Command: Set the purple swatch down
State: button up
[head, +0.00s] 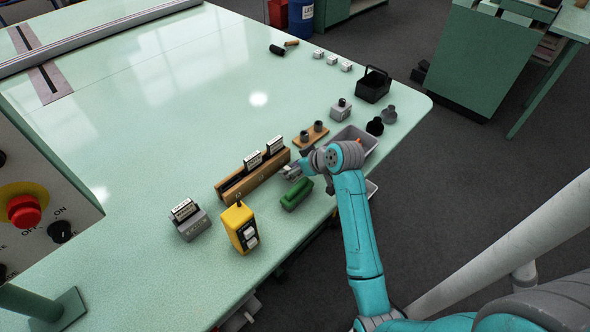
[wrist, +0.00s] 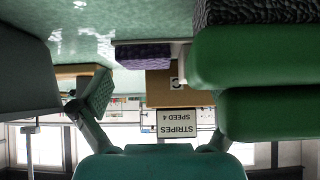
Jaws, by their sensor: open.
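The purple swatch (wrist: 143,56) shows in the wrist view as a small dark purple textured block near the upper middle, beside a brown wooden piece. I cannot make it out in the head view; my arm covers part of that area. My gripper (head: 303,167) is above the table, between the wooden rack and the grey tray. In the wrist view its fingers (wrist: 155,115) are spread apart with nothing held between them. The swatch appears beyond the fingers, apart from them. I cannot tell exactly what it rests on.
A green block (head: 297,193) lies close by my gripper. The wooden rack (head: 230,188) holds upright cards. A yellow box (head: 238,228), a grey card holder (head: 195,226), a grey tray (head: 369,146) and a black basket (head: 373,85) stand around. The table's far middle is clear.

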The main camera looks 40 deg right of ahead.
jog(key=c, duration=1)
notch_tip(320, 180, up, 10)
